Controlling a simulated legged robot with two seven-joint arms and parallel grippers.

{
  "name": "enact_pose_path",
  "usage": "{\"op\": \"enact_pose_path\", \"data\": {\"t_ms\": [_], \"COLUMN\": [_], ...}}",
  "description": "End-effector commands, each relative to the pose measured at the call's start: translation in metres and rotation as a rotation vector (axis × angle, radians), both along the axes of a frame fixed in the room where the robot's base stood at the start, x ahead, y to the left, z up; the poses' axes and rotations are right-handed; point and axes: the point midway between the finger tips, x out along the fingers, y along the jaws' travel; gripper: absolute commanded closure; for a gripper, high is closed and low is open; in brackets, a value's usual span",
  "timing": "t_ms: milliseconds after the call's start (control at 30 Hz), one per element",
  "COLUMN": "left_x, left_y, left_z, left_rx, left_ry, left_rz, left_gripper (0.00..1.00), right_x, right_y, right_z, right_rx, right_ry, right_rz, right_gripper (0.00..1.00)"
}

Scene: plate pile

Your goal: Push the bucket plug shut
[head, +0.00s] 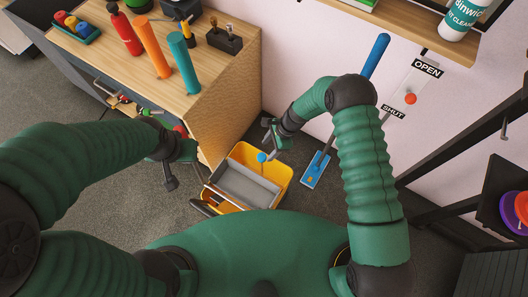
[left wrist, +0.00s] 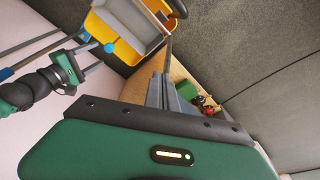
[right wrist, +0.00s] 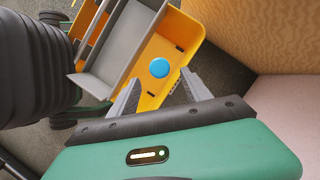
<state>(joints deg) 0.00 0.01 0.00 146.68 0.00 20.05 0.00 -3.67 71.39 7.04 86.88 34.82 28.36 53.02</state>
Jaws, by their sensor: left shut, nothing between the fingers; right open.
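The yellow bucket (head: 284,172) stands on the floor with a grey tray-like insert (head: 245,185) in it. A round blue knob (head: 262,157), which looks like the plug, is at the bucket's far side. In the right wrist view the blue knob (right wrist: 159,68) lies just beyond and between my fingertips, apart from them. My right gripper (head: 271,136) is open and empty, just above the knob. My left gripper (head: 171,180) is shut and empty, left of the bucket. Whether the plug is shut cannot be told.
A wooden desk (head: 221,72) with bottles and rolls stands left of the bucket. A blue-handled mop (head: 314,172) leans on the wall right of it. A wall panel (head: 411,82) reads OPEN and SHUT, with a red knob. Grey floor is clear around the bucket's front left.

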Motion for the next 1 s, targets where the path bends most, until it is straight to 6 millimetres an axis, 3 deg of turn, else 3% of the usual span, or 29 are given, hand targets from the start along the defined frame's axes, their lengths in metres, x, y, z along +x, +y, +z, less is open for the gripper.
{"op": "enact_pose_path", "data": {"t_ms": [33,100,333,500,933,1000], "left_x": [0.0,0.0,0.0,0.0,0.0,0.0], "left_y": [0.0,0.0,0.0,0.0,0.0,0.0], "left_z": [0.01,0.015,0.027,0.028,0.028,0.028], "left_rx": [0.0,0.0,0.0,0.0,0.0,0.0], "left_ry": [0.0,0.0,0.0,0.0,0.0,0.0], "left_rz": [0.0,0.0,0.0,0.0,0.0,0.0], "left_gripper": [1.0,1.0,1.0,1.0,1.0,1.0], "right_x": [0.002,0.004,0.008,0.008,0.008,0.008], "right_y": [-0.007,-0.014,-0.034,-0.039,-0.039,-0.043], "right_z": [0.021,0.039,0.086,0.096,0.096,0.104], "right_rx": [-0.001,-0.001,-0.001,-0.001,-0.002,-0.012], "right_ry": [-0.003,-0.003,-0.001,0.001,-0.001,-0.021], "right_rz": [-0.002,-0.001,0.0,0.0,0.003,0.034], "right_gripper": [0.43,0.43,0.43,0.43,0.43,0.43]}}
